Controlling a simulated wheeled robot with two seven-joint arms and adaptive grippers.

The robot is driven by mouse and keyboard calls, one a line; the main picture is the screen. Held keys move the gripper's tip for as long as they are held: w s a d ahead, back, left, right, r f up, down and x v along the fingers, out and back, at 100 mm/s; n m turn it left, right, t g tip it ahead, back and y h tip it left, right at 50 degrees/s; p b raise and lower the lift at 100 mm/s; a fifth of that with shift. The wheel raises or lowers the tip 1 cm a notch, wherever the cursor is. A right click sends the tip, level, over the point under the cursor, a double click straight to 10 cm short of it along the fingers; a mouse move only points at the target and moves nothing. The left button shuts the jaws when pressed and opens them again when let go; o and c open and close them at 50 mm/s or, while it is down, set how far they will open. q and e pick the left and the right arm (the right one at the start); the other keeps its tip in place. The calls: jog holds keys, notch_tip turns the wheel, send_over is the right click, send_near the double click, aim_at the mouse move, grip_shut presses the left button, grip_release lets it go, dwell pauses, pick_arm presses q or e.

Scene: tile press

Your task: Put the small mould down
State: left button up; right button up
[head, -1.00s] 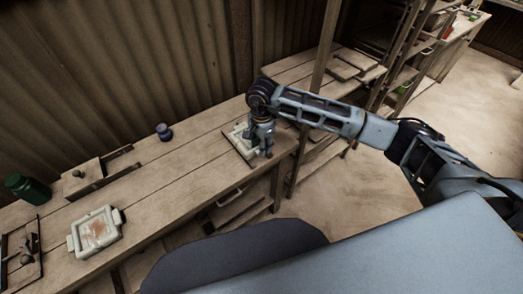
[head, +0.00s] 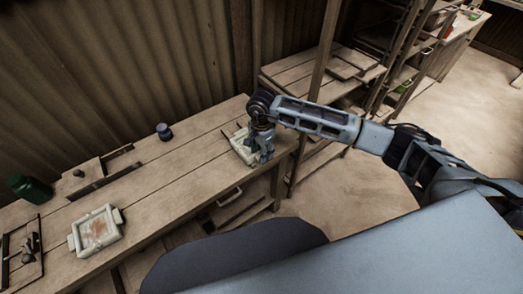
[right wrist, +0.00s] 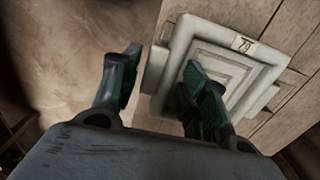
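The small mould (head: 240,146), a pale square frame with stepped walls, is at the right end of the workbench (head: 185,160), near its front edge. It seems to lie flat on the planks. In the right wrist view the small mould (right wrist: 262,72) shows a marked plate on its rim and a lug on its left side. My right gripper (head: 262,158) is over its near right side. In the wrist view the fingers of the right gripper (right wrist: 160,65) are apart, one outside the lug and one over the recess; no firm grip shows. My left gripper is out of view.
A larger pale mould (head: 72,243) with a reddish filling lies at the bench's left. A green jar (head: 30,189), a dark blue pot (head: 164,132) and a wooden box (head: 85,176) stand behind. The bench's middle is clear. A post (head: 322,90) and shelving stand at the right.

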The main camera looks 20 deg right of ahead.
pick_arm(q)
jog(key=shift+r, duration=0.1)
pick_arm(e)
jog(key=shift+o, duration=0.3)
jog(key=shift+r, duration=0.1)
jog(key=shift+r, duration=0.55)
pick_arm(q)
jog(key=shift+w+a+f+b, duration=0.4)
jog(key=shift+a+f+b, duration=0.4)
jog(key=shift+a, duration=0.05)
pick_arm(e)
notch_tip(320, 180, up, 11)
